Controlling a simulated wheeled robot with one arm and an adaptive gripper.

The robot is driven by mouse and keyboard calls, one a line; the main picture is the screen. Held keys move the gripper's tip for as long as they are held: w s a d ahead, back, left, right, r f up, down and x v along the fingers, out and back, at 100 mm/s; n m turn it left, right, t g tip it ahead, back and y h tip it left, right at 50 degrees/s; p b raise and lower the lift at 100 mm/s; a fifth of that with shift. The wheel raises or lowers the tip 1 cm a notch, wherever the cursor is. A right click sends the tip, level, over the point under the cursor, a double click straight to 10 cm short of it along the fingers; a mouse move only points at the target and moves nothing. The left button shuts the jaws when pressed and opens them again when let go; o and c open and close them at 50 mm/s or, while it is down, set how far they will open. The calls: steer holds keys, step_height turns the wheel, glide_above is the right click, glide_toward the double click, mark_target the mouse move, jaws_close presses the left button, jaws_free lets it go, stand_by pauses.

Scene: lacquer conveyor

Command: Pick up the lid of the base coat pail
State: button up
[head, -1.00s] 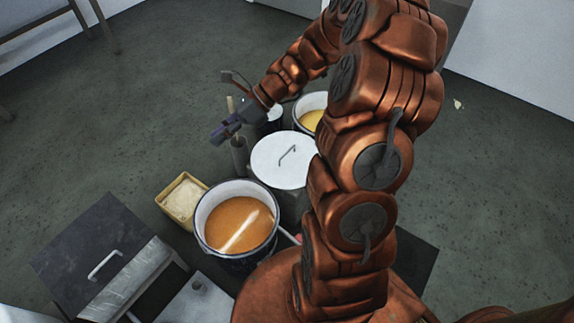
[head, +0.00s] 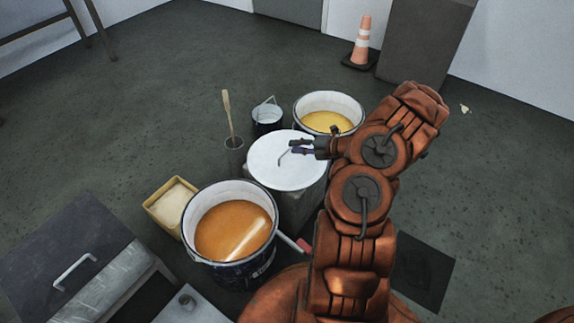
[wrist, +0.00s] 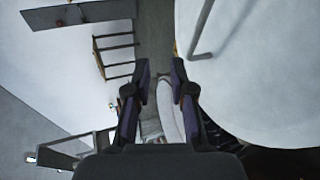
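A round white lid (head: 272,165) with a thin bent handle (head: 284,158) covers a grey pail (head: 298,205) in the middle of the head view. The lid (wrist: 265,85) also fills the right side of the wrist view, with its handle (wrist: 203,35) near the top. My gripper (head: 299,147) is over the right part of the lid, close to the handle. In the wrist view my gripper (wrist: 160,68) has its two fingers apart with nothing between them. The handle is to the right of the fingers there, not between them.
An open pail of orange liquid (head: 206,245) stands in front, and one of yellow liquid (head: 359,106) behind. A small dark can (head: 267,127), a holder with a stick (head: 234,160) and a yellow box (head: 162,215) stand left. A traffic cone (head: 362,45) is far back.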

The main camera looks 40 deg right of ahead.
mark_target(288, 150)
steer(key=shift+m+h, duration=0.5)
steer(key=shift+m, duration=0.3)
steer(key=d+f, duration=0.1)
steer(key=s+d+f, duration=0.1)
steer(key=f, duration=0.1)
steer(key=shift+d+f, duration=0.15)
steer(key=shift+d+f+b, duration=0.15)
steer(key=shift+f+b, duration=0.1)
steer(key=shift+b, duration=0.1)
steer(key=b+x, duration=0.1)
steer(key=x, duration=0.2)
steer(key=b+x, duration=0.2)
steer(key=x, duration=0.1)
steer(key=shift+w+d+f, duration=0.15)
steer(key=shift+d+f, duration=0.05)
steer(key=shift+f, duration=0.05)
steer(key=shift+w+a, duration=0.3)
steer(key=shift+w, duration=0.3)
jaws_close()
